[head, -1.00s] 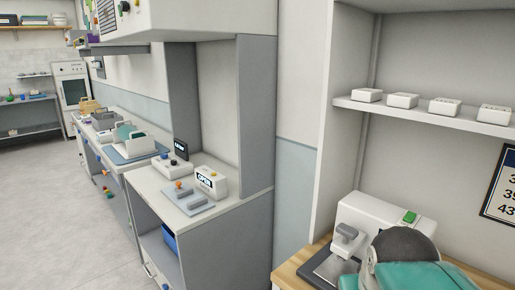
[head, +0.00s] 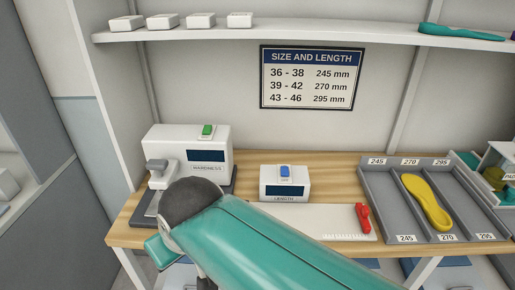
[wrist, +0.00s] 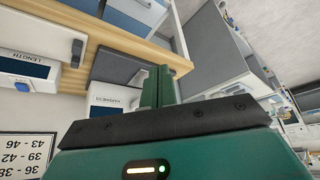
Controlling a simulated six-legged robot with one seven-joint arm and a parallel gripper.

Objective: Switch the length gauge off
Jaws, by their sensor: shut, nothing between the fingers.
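The length gauge (head: 284,190) is a small white box labelled LENGTH, with a dark display and a blue switch (head: 285,171) on top. It stands on the wooden bench behind a white measuring board (head: 318,222) with a red slider (head: 363,217). In the head view my teal arm crosses the front and hides part of the bench; the fingertips are not visible.
A white hardness tester (head: 207,150) with a green switch stands left of the gauge. A grey sorting tray (head: 395,205) with a yellow insole (head: 427,203) is at the right. A shelf (head: 300,30) with white boxes and a size chart (head: 311,77) are above.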

